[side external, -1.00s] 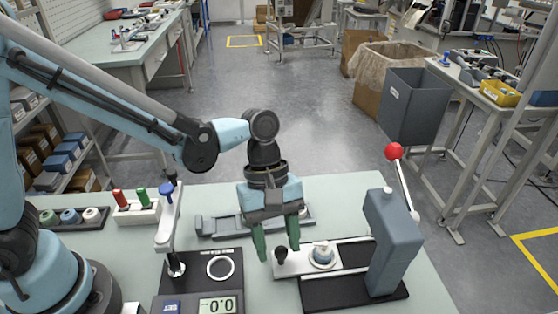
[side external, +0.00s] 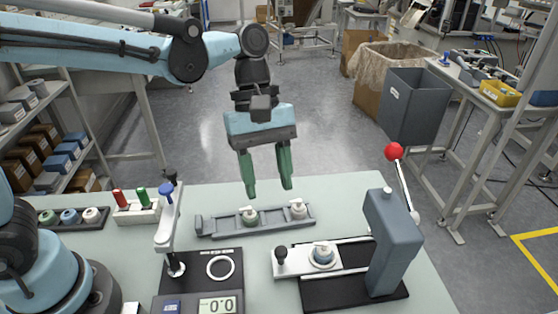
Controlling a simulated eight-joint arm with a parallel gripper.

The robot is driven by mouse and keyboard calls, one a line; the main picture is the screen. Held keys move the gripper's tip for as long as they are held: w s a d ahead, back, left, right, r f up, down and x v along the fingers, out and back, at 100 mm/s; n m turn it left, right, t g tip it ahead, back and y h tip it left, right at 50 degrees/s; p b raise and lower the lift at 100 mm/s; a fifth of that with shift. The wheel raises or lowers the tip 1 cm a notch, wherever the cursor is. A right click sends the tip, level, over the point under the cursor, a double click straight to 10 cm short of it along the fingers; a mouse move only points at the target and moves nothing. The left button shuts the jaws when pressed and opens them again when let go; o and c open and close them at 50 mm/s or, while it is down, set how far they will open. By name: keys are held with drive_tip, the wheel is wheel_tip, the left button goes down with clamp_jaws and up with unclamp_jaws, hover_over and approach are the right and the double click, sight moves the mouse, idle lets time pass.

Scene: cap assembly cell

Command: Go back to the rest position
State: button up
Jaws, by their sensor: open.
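My gripper (side external: 267,192) hangs in the air above the back of the light green table (side external: 420,262), fingers pointing down. Its two green fingers are apart, with nothing between them. Below the fingertips lies a grey rack (side external: 275,226) with two pale capped parts, one on the left (side external: 249,214) and one on the right (side external: 297,209). The gripper is clear of both.
A scale (side external: 217,306) and a blue-topped post device (side external: 167,225) stand at the front.

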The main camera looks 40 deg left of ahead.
drive_tip(key=shift+a+r, duration=0.1)
drive_tip(key=shift+r, duration=0.15)
drive_tip(key=s+a+f+m+t+y, duration=0.1)
drive_tip(key=a+m+t, duration=0.3)
drive_tip(key=a, duration=0.4)
drive_tip(key=s+a+f+m+t+y, duration=0.1)
drive_tip(key=a+m+t+y, duration=0.1)
drive_tip(key=a+m+t, duration=0.3)
drive_tip(key=a+m, duration=0.2)
drive_tip(key=a, duration=0.1)
drive_tip(key=shift+s+a+m+t+y, duration=0.3)
drive_tip(key=shift+s+a+y, duration=0.05)
drive_tip(key=shift+y, duration=0.05)
